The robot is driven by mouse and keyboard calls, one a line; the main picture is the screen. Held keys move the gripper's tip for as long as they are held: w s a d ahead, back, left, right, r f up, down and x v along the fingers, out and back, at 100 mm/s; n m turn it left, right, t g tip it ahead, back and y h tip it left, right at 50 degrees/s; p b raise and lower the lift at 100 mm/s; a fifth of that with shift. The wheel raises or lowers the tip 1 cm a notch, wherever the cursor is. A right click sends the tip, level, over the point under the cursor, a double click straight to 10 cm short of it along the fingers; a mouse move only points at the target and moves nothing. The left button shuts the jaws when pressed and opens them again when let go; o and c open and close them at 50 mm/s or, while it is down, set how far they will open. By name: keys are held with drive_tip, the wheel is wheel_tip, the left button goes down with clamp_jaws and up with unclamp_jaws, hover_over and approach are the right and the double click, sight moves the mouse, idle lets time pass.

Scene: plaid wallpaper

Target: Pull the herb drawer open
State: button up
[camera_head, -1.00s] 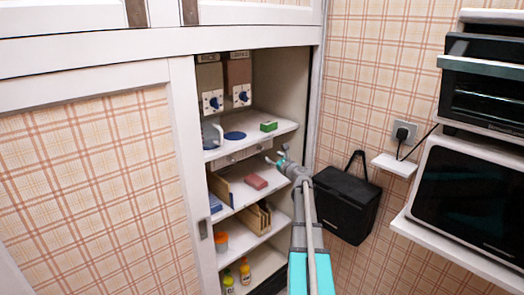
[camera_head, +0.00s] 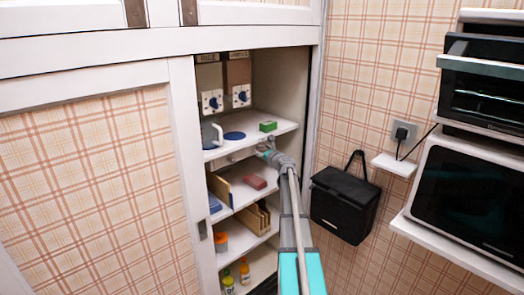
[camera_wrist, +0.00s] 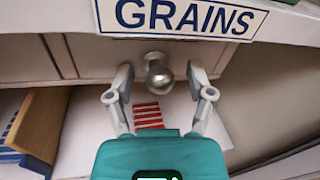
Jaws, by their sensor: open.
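A drawer front (camera_wrist: 105,57) with a round metal knob (camera_wrist: 157,76) shows in the wrist view, under a shelf edge with a label reading "GRAINS" (camera_wrist: 185,17). No herb label can be read in these frames. My gripper (camera_wrist: 160,84) is open, with one finger on each side of the knob and a gap on both sides. I cannot tell how deep the knob sits between the fingertips. In the head view my gripper (camera_head: 266,149) is at the drawer row just under the upper shelf, and the arm hides part of that row. The drawer front looks shut.
The upper shelf (camera_head: 265,137) holds a green box (camera_head: 268,126). The shelf below holds a reddish block (camera_head: 254,182) and a wooden divider (camera_head: 219,187). A sliding door (camera_head: 95,180) covers the left side.

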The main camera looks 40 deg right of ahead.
clamp_jaws()
drive_tip(key=shift+a, duration=0.1)
idle(0.3)
